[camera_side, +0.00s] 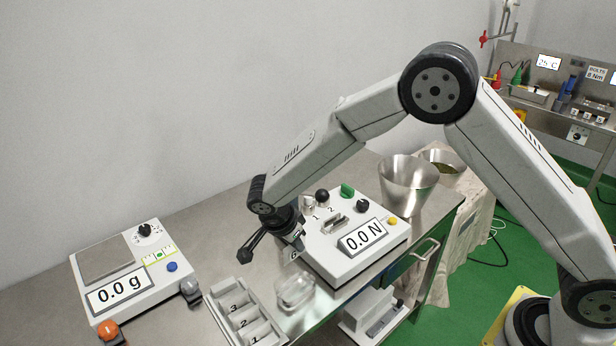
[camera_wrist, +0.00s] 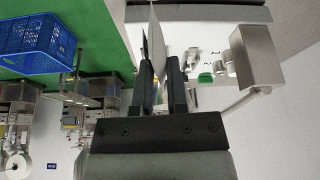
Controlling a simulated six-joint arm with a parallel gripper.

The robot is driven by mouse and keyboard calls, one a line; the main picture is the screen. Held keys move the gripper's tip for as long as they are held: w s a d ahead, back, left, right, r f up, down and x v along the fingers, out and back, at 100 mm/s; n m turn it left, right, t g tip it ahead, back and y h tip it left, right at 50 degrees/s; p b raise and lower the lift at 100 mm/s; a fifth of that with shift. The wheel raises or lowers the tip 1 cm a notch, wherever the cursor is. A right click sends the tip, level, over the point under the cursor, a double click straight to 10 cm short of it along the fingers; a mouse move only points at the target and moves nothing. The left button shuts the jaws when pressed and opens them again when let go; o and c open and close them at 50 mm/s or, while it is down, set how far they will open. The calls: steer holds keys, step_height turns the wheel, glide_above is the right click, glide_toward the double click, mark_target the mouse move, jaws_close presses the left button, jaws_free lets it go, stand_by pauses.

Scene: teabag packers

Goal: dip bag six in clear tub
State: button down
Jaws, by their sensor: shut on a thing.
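My gripper (camera_side: 293,238) points down over the bench, just behind the clear tub. It is shut on bag six, a thin flat piece whose label 6 (camera_side: 294,255) shows just below the jaws. In the wrist view the two dark fingers of my gripper (camera_wrist: 160,82) close on the thin bag six (camera_wrist: 157,45), seen nearly edge-on. The clear tub (camera_side: 295,292) stands on the steel bench, below and slightly in front of the bag in the side view. Its contents are hard to make out. The bag looks apart from the tub.
A numbered tray (camera_side: 232,308) stands left of the tub. A force tester (camera_side: 345,235) reading 0.0 N stands close to the right of my gripper. A scale (camera_side: 120,270) reading 0.0 g is at far left. A steel bucket (camera_side: 408,185) stands behind right.

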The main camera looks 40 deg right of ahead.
mark_target(296, 270)
steer(key=shift+f, duration=0.2)
steer(key=shift+f, duration=5.35)
steer(key=shift+f, duration=0.1)
steer(key=shift+r, duration=0.7)
stand_by(1.3)
steer(key=shift+r, duration=0.35)
steer(key=shift+r, duration=0.1)
